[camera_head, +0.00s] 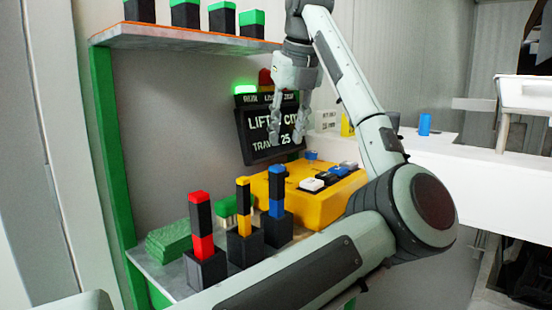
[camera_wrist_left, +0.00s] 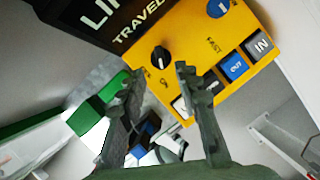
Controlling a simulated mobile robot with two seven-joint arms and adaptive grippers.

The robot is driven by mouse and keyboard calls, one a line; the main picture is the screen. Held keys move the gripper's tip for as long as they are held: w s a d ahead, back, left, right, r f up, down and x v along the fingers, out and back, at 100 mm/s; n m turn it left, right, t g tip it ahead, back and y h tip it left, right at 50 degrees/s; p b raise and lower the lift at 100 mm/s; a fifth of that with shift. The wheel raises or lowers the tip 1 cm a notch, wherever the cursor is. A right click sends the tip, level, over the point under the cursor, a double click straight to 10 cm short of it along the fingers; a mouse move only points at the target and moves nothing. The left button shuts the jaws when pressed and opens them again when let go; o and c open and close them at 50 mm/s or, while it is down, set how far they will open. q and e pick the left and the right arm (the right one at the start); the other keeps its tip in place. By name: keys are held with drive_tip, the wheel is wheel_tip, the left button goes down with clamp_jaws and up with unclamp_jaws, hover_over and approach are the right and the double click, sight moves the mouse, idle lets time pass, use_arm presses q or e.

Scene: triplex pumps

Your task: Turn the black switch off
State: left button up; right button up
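The black switch (camera_wrist_left: 160,56) is a round knob with a pale pointer mark on the yellow control box (camera_wrist_left: 195,60). In the head view the yellow box (camera_head: 272,189) stands on the shelf, and I cannot make out the knob there. My left gripper (camera_head: 289,132) points down above and behind the box, in front of the dark display. In the left wrist view my left gripper (camera_wrist_left: 157,72) is open with nothing between its fingers. The knob lies just beyond the gap between the fingertips, apart from them. My right gripper is not in view.
A dark display (camera_head: 268,130) with white text stands behind the box, with a lit green lamp (camera_head: 245,89) above. Red (camera_head: 203,230), yellow (camera_head: 243,215) and blue (camera_head: 277,200) stacks stand in front. The box also carries a blue button (camera_wrist_left: 234,66) and a white button (camera_head: 312,184).

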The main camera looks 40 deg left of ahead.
use_arm(q)
drive_tip(key=x, duration=0.7)
drive_tip(key=shift+f, duration=0.15)
drive_tip(key=shift+c, duration=0.3)
clamp_jaws()
